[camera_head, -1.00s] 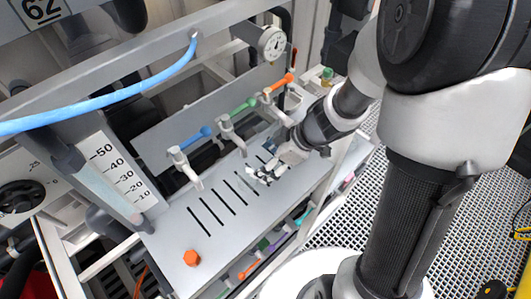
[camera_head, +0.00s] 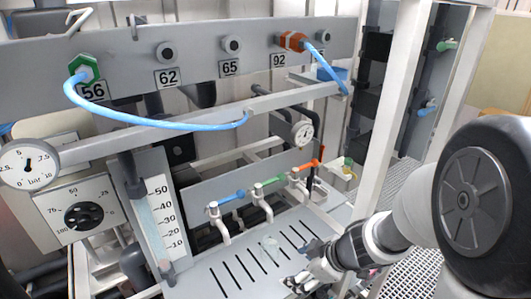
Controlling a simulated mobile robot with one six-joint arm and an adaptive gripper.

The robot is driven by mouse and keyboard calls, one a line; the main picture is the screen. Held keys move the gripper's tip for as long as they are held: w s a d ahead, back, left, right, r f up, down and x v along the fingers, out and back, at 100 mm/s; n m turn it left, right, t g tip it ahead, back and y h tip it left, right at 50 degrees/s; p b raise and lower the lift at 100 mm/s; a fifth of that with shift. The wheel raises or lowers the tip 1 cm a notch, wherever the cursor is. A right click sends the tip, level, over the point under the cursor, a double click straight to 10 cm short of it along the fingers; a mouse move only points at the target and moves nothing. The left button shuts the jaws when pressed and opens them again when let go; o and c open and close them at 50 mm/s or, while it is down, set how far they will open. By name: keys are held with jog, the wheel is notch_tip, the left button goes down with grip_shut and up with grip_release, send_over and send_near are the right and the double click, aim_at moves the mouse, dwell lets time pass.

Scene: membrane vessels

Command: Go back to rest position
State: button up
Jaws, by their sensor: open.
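My gripper (camera_head: 302,283) is at the lower middle, low over the right part of the grey slotted plate (camera_head: 206,275). It is small in view, its fingers are apart, and I see nothing held between them. My arm reaches in from the right, with its large round joint at the right edge.
Three taps with blue (camera_head: 232,196), green (camera_head: 270,181) and orange (camera_head: 308,164) handles stand behind the plate. A numbered panel (camera_head: 198,70) with a blue hose (camera_head: 150,122) runs above. A white post (camera_head: 402,80) rises behind my arm. Gauges (camera_head: 28,164) and a dial are left.

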jog(key=w+d+m+t+h+b, duration=0.2)
jog(key=w+d+t+h+b, duration=0.15)
jog(key=w, duration=0.25)
jog(key=s+d+m+h+b, duration=0.5)
jog(key=s+d+m+b, duration=0.25)
jog(key=d+b, duration=0.4)
jog(key=s+a+f+m+g+y+b, duration=0.1)
jog(key=s+a+f+b, duration=0.4)
jog(key=s, duration=0.3)
jog(key=s+a+f+m+g+y+b, duration=0.1)
jog(key=s+a+f+b, duration=0.3)
jog(key=s, duration=0.4)
jog(key=shift+s+a+f+m+g+y+b, duration=0.2)
jog(key=shift+a+f+m+g+y+b, duration=0.25)
jog(key=shift+g+y, duration=0.3)
